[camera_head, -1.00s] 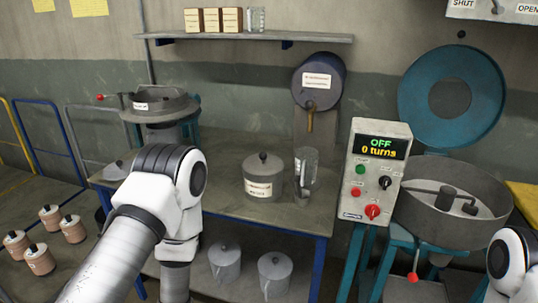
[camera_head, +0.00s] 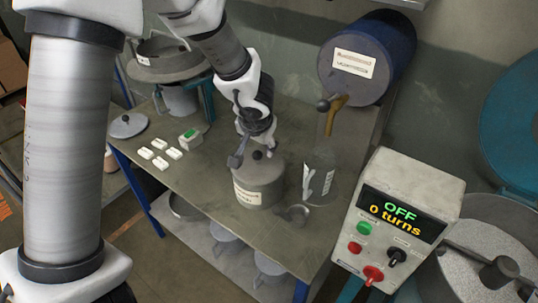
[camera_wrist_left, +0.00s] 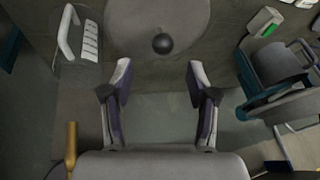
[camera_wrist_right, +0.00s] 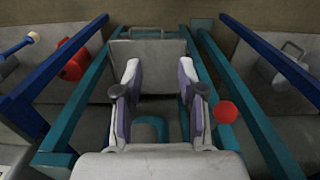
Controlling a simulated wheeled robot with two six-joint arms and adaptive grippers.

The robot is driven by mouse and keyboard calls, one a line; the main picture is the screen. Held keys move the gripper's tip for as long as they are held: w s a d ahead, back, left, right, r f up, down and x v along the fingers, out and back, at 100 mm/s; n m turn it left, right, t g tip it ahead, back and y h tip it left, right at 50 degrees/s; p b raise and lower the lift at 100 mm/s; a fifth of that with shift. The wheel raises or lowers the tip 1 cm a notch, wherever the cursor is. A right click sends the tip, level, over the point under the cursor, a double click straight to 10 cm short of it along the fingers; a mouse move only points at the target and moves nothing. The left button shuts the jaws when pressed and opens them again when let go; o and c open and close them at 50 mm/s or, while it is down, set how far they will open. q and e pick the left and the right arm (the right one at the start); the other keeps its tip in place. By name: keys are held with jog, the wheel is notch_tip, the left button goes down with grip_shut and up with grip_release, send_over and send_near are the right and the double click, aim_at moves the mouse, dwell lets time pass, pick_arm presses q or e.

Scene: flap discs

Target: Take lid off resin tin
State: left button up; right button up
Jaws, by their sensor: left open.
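The grey resin tin (camera_head: 258,188) stands upright on the workbench with a pale label on its side. Its lid (camera_head: 270,163) is on top, with a dark round knob (camera_head: 257,155). My left gripper (camera_head: 252,150) is open just above and behind the lid, partly hiding its far side. In the left wrist view the lid (camera_wrist_left: 150,14) and knob (camera_wrist_left: 162,43) lie beyond the open, empty fingers (camera_wrist_left: 158,82), not between them. My right gripper (camera_wrist_right: 159,80) is open and empty above a teal frame, away from the tin; the head view does not show it.
A clear jug (camera_head: 319,178) stands close right of the tin, with a small grey cup (camera_head: 293,216) in front. A blue drum (camera_head: 362,62) with a tap is behind. A loose grey lid (camera_head: 127,125) and several white blocks (camera_head: 160,162) lie left on the workbench (camera_head: 205,185).

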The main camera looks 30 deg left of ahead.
aim_at(257, 153)
pick_arm(q)
jog(key=shift+a+f+b, duration=0.25)
jog(key=shift+f+b, duration=0.05)
jog(key=shift+f, duration=0.3)
jog(key=shift+a+f+b, duration=0.2)
jog(key=shift+f+b, duration=0.05)
jog(key=shift+f, duration=0.35)
jog(key=b+x, duration=0.1)
jog(key=x, duration=0.1)
jog(key=b+x, duration=0.1)
jog(key=x, duration=0.1)
jog(key=shift+w+d+f, duration=0.1)
jog(key=shift+w+f, duration=0.05)
jog(key=shift+w, duration=0.3)
jog(key=shift+s+r, duration=0.15)
jog(key=shift+r, duration=0.05)
jog(key=c, duration=0.9)
grip_shut()
